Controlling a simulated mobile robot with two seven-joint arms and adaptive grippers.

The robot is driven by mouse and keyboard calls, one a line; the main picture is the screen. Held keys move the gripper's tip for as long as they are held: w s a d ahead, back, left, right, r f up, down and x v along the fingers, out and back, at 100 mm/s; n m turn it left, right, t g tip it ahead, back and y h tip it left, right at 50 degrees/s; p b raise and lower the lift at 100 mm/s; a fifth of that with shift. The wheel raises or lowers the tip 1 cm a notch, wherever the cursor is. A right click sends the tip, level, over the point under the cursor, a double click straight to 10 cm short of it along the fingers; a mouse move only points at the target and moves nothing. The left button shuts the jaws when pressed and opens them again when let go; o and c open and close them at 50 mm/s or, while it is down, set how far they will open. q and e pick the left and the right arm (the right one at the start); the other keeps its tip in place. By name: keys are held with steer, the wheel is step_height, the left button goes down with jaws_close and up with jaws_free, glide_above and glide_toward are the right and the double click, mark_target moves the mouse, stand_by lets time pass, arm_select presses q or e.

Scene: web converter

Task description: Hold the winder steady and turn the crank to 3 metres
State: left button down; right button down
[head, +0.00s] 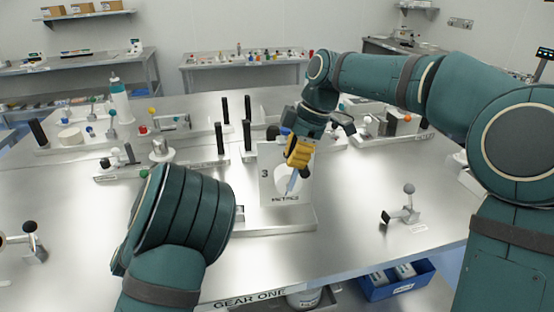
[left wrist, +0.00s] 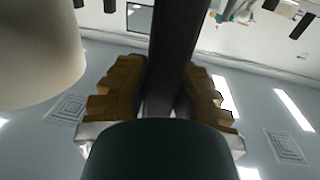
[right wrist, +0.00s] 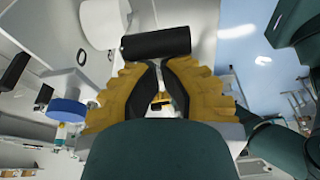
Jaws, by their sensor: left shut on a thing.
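The winder stands mid-table with a pale upright panel (head: 265,190) marked "3" and "METRES" and a white round part on its face. My right gripper (head: 298,150), with yellow fingers, is in front of the panel and hides part of it. In the right wrist view a black cylindrical knob (right wrist: 155,45) lies crosswise at the tips of the right gripper (right wrist: 160,66). The tips are close together; whether they clamp the knob is unclear. My left gripper (left wrist: 160,88) is shut on a dark bar (left wrist: 178,40). In the head view my left arm hides that gripper.
Several black posts stand behind the winder, one (head: 219,138) to its left. A small lever fixture (head: 407,205) is on the table at right. A blue bin (head: 400,282) is below the front edge. The table between winder and lever is clear.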

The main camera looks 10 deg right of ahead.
steer(key=s+d+f+t+y, duration=0.1)
steer(key=d+f+y, duration=0.9)
steer(key=f, duration=0.3)
steer(key=shift+s+y, duration=0.15)
steer(key=shift+y, duration=0.65)
steer(key=shift+r, duration=0.2)
stand_by(1.0)
